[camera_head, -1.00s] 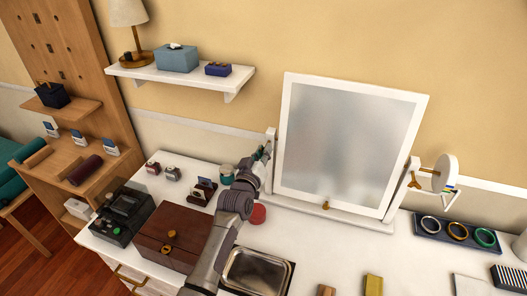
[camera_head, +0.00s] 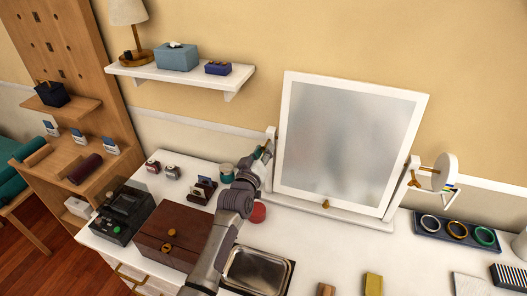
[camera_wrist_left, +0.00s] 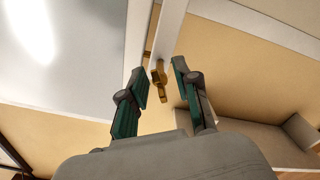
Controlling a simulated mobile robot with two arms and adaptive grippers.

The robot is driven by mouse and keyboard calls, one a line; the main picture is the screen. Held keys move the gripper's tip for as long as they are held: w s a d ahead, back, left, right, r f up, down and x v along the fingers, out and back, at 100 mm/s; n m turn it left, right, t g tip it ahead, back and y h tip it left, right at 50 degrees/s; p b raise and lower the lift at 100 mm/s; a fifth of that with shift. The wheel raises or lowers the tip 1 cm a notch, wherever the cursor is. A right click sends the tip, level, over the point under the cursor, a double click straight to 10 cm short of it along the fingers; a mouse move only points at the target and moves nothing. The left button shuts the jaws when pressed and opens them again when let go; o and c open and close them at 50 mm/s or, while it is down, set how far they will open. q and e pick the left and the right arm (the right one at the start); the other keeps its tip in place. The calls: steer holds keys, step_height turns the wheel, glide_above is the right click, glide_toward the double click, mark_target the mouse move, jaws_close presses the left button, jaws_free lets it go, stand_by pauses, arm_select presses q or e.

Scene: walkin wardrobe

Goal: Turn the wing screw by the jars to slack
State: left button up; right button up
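The tilting mirror (camera_head: 350,145) stands on the white dresser in a white frame. In the left wrist view a brass wing screw (camera_wrist_left: 158,75) sits on the mirror's white post (camera_wrist_left: 167,35). My left gripper (camera_wrist_left: 160,72) is open, with one green-padded finger on each side of the screw and visible gaps between. In the head view my left gripper (camera_head: 262,153) is at the mirror's left post and hides that screw. A teal jar (camera_head: 227,173) and a red-lidded jar (camera_head: 257,213) stand beside my arm. My right gripper is not in view.
Another brass wing screw (camera_head: 414,180) is on the mirror's right post, near a white disc (camera_head: 445,171). A brown box (camera_head: 172,236), a metal tray (camera_head: 258,271) and a bangle tray (camera_head: 455,231) stand on the dresser. A wall shelf (camera_head: 180,76) hangs above left.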

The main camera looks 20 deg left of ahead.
arm_select(q)
steer(key=s, duration=1.2)
steer(key=shift+a, duration=0.25)
steer(key=s+f+m+g, duration=0.3)
steer(key=s+f+g, duration=0.15)
steer(key=s, duration=0.55)
steer(key=s+f+m+g, duration=0.2)
steer(key=s+f+g, duration=0.25)
steer(key=s, duration=0.65)
steer(key=s+f+m+g, duration=0.35)
steer(key=s+g, duration=0.25)
steer(key=s, duration=0.4)
step_height(320, 180, down, 27)
steer(key=s+b, duration=0.1)
steer(key=s, duration=0.1)
steer(key=s+a+f+g+b, duration=0.1)
steer(key=s+a+f+g, duration=0.1)
steer(key=s+f, duration=1.4)
steer(key=shift+a+f+y, duration=0.3)
steer(key=shift+a, duration=0.35)
